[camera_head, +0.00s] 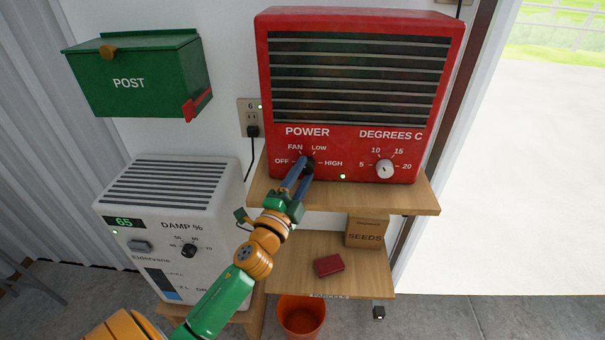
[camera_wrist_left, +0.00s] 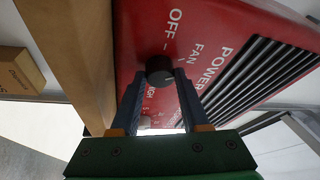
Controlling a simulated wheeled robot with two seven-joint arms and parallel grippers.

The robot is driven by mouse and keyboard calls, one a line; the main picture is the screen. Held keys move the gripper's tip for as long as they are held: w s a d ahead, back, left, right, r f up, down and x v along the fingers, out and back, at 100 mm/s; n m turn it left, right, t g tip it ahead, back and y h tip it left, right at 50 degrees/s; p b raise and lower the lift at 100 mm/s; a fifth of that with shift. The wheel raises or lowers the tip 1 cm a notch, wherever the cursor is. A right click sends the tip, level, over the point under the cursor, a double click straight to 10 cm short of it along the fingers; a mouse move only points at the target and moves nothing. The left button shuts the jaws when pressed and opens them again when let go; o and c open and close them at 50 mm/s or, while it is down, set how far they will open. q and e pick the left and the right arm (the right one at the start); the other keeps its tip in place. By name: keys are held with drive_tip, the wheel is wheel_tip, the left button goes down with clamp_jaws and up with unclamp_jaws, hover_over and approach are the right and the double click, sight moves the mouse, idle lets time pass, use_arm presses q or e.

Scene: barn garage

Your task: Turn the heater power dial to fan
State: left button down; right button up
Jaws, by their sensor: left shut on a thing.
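The red heater (camera_head: 355,95) stands on the upper wooden shelf, its front grille above two dials. The black power dial (camera_head: 309,164) sits under the POWER label, with OFF, FAN, LOW and HIGH around it. My left gripper (camera_head: 303,170) is shut on this dial, its two blue fingers reaching it from below. In the left wrist view the dial (camera_wrist_left: 159,70) shows between the fingertips (camera_wrist_left: 160,76), with OFF and FAN readable beside it. I cannot tell surely where its pointer stands. My right gripper is not in view.
The white DEGREES C dial (camera_head: 385,169) is to the right. A green light (camera_head: 343,177) glows between the dials. A white dehumidifier (camera_head: 165,215) stands at left below a green post box (camera_head: 140,80). A seeds packet (camera_head: 367,232) and red box (camera_head: 329,265) are on the lower shelf.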

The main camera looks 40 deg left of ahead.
use_arm(q)
drive_tip(key=shift+c, duration=2)
unclamp_jaws()
drive_tip(key=b+v, duration=0.2)
drive_tip(key=v, duration=0.5)
